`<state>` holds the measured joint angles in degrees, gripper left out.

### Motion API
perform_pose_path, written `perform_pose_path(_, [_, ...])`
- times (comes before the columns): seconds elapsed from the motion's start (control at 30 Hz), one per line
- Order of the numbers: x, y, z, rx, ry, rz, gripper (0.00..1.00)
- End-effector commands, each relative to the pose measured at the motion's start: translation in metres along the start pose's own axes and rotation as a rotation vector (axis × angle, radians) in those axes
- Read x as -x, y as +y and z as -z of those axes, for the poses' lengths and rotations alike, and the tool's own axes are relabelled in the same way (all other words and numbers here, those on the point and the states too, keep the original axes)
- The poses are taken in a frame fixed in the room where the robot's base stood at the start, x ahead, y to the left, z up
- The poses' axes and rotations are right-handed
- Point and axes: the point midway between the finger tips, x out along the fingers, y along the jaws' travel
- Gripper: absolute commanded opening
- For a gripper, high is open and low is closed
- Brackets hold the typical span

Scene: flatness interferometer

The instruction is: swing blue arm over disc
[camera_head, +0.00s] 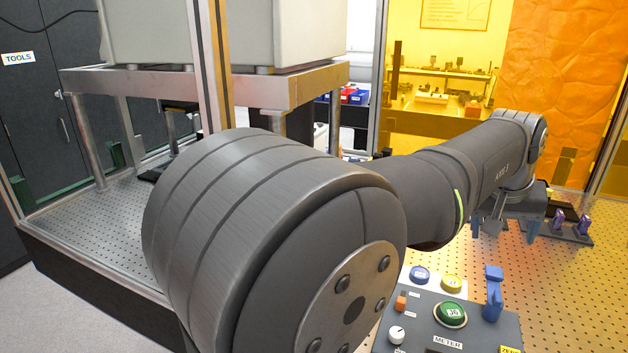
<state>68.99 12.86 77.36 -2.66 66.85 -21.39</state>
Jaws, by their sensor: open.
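The blue arm (493,293) stands on the right part of a dark grey box marked METER (480,336). It is beside a green disc (450,313) with a white label, to the disc's right and not over it. The top of the disc is uncovered. My gripper (504,226) hangs at the far end of my arm, beyond the box and above the perforated table. It is open, with bluish fingertips spread apart and nothing seen between them. My forearm hides part of the table to the left.
Purple parts (571,223) stand at the right. The perforated table (585,290) is clear right of the box.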

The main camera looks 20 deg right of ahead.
Motion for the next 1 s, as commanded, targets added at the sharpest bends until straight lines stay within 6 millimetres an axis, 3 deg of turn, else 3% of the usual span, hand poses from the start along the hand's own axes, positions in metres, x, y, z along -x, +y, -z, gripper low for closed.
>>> perform_pose_path(0.03, [0.000,0.000,0.000,0.000,0.000,0.000,0.65])
perform_pose_path(0.2, [0.000,0.000,0.000,0.000,-0.002,0.001,0.34])
perform_pose_path(0.7, [0.003,0.040,0.015,0.025,-0.324,0.176,0.34])
perform_pose_path(0.87, [0.000,0.041,0.013,0.030,-0.354,0.197,0.34])
perform_pose_path(1.0, [-0.016,0.038,0.006,0.030,-0.356,0.198,0.34])
